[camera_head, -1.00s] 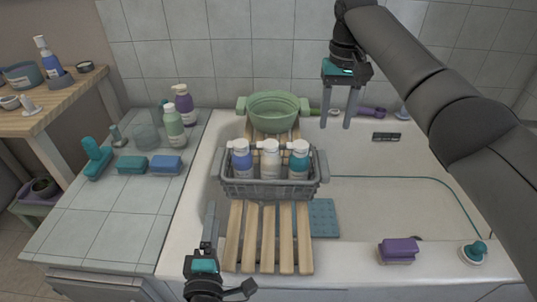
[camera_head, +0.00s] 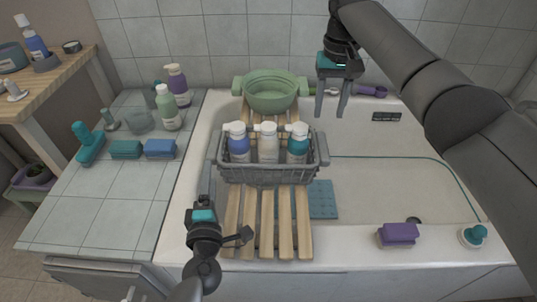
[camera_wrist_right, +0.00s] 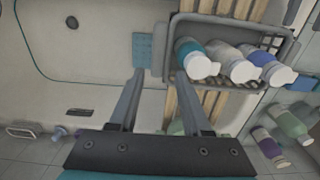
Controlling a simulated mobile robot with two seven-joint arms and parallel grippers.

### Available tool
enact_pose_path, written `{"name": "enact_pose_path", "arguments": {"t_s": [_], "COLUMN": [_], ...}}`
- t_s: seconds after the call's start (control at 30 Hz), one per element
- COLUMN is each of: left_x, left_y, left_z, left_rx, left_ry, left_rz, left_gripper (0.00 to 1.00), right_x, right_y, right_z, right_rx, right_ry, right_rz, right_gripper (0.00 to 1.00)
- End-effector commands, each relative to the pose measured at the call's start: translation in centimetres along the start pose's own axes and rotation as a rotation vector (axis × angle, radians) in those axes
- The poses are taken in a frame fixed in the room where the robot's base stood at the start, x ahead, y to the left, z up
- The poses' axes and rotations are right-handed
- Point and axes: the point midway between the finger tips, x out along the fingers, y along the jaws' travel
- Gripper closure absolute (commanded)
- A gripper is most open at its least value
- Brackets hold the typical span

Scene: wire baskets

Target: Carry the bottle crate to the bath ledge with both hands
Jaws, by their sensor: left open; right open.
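The grey wire bottle crate (camera_head: 268,174) stands on a slatted wooden rack across the bath and holds a blue bottle (camera_head: 238,146), a white bottle (camera_head: 267,146) and a teal bottle (camera_head: 297,146). The crate has a handle at each end. The crate (camera_wrist_right: 239,88) also shows in the right wrist view. My left gripper (camera_head: 223,192) is open at the crate's near left corner, low beside it; contact cannot be told. My right gripper (camera_head: 332,112) is open and empty, above the bath, behind and right of the crate. The tiled bath ledge (camera_head: 100,215) lies at the left.
A green basin (camera_head: 270,94) sits on the rack behind the crate. On the ledge stand a green bottle (camera_head: 168,108), a purple bottle (camera_head: 178,86), sponges (camera_head: 160,149) and a teal brush (camera_head: 86,143). The ledge's front is clear. A purple sponge (camera_head: 397,235) lies on the front rim.

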Motion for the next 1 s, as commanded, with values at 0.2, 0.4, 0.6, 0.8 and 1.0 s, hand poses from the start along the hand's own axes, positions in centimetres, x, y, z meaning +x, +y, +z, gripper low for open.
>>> {"name": "enact_pose_path", "arguments": {"t_s": [0.2, 0.4, 0.6, 0.8, 1.0], "left_x": [3.7, 6.7, 9.1, 10.4, 10.7], "left_y": [0.1, 0.1, 0.0, 0.0, 0.0], "left_z": [0.0, 0.0, 0.0, 0.0, 0.0], "left_rx": [0.0, 0.001, 0.001, 0.001, -0.001], "left_ry": [0.001, 0.0, -0.001, -0.001, 0.0], "left_rz": [0.002, 0.001, 0.0, -0.001, 0.0], "left_gripper": [0.3, 0.3, 0.3, 0.3, 0.3], "right_x": [3.7, 6.7, 9.1, 10.4, 10.7], "right_y": [0.0, 0.0, 0.0, 0.0, 0.0], "right_z": [0.1, 0.1, 0.1, 0.1, 0.0], "right_rx": [0.002, 0.002, 0.001, 0.001, 0.001], "right_ry": [-0.005, -0.004, -0.004, -0.002, -0.001], "right_rz": [0.0, 0.0, 0.0, 0.0, -0.001], "right_gripper": [0.52, 0.52, 0.52, 0.52, 0.52]}}
